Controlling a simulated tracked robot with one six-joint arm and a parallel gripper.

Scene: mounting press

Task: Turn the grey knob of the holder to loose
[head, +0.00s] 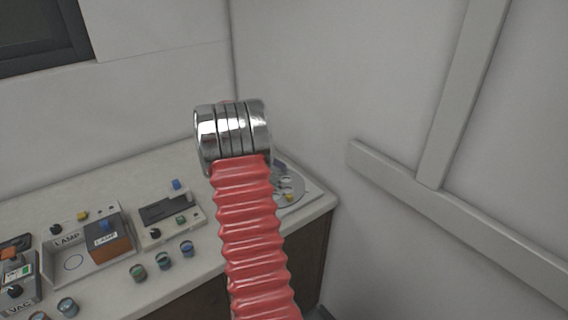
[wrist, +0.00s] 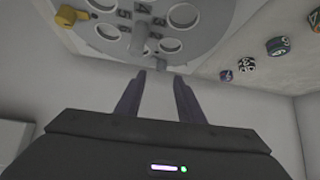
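The round grey disc of the holder (head: 295,184) shows in the head view at the right end of the counter, partly hidden behind my arm. In the wrist view the disc (wrist: 205,12) fills the top, with round holes and small numbers around its middle. A raised grey piece (wrist: 140,38) at the disc's middle looks like the grey knob; its setting cannot be read. A yellow part (wrist: 70,15) sits at the disc's left. My gripper (wrist: 158,75) is open and empty, its two dark fingers pointing at the disc, seemingly apart from the knob. In the head view my arm hides the gripper.
In the head view a lamp box (head: 105,240), a grey device with a blue knob (head: 168,208) and several small jars (head: 162,262) stand left of my arm. Small round things (wrist: 278,45) show at right in the wrist view. A wall (head: 340,90) stands close behind and right.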

